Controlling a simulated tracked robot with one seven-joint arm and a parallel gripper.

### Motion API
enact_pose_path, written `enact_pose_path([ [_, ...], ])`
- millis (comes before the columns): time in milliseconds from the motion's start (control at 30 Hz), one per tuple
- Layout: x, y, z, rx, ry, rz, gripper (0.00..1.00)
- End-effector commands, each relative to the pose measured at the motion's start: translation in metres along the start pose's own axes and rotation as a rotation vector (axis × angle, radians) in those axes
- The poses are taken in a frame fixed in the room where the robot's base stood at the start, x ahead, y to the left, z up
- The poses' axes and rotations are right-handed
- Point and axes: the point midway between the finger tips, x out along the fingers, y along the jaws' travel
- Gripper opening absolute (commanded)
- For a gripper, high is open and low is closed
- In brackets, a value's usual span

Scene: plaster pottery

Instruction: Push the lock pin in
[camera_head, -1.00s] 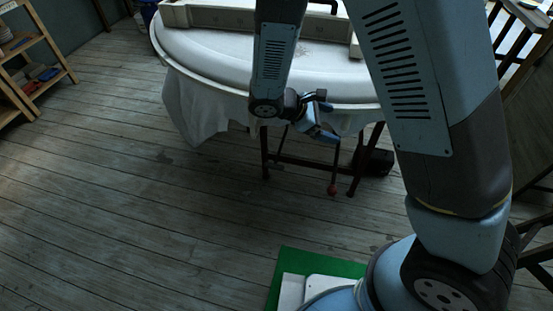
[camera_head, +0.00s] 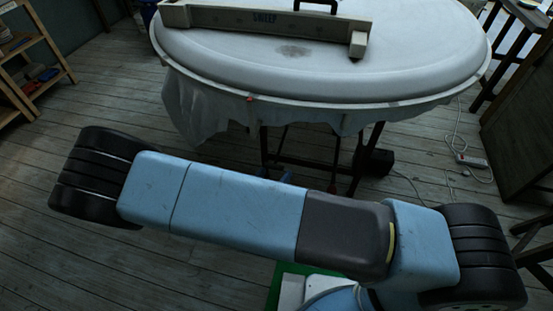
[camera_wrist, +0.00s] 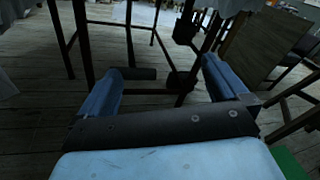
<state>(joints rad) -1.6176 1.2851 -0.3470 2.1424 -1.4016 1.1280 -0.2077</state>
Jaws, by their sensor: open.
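The round plaster-covered table (camera_head: 420,70) stands at the top of the head view. A small red spot (camera_head: 249,99) shows on its front rim; it may be the lock pin, but it is too small to tell. My gripper (camera_wrist: 168,70) is open and empty in the wrist view, its two blue fingers spread apart. It points towards the dark legs (camera_wrist: 82,45) under the table and touches nothing that I can see. In the head view my arm hides most of the gripper; only small blue bits show below the table. No pin is clear in the wrist view.
A cloth (camera_head: 200,108) hangs from the table's left side. A shelf (camera_head: 35,65) stands at left, a power strip (camera_head: 471,160) lies at right. The wooden floor at left is open.

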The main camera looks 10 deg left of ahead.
Motion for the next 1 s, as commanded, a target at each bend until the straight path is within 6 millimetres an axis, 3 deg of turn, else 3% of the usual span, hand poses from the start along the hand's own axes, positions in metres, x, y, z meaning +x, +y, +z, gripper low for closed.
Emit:
enact_pose_path([
  [200, -0.018, 0.022, -0.032, -0.144, -0.125, 0.135, 1.0],
  [467, -0.021, 0.031, -0.042, -0.195, -0.17, 0.183, 1.0],
  [667, 0.002, 0.035, -0.039, -0.195, -0.17, 0.181, 1.0],
  [1000, 0.06, 0.046, -0.03, -0.194, -0.17, 0.181, 1.0],
])
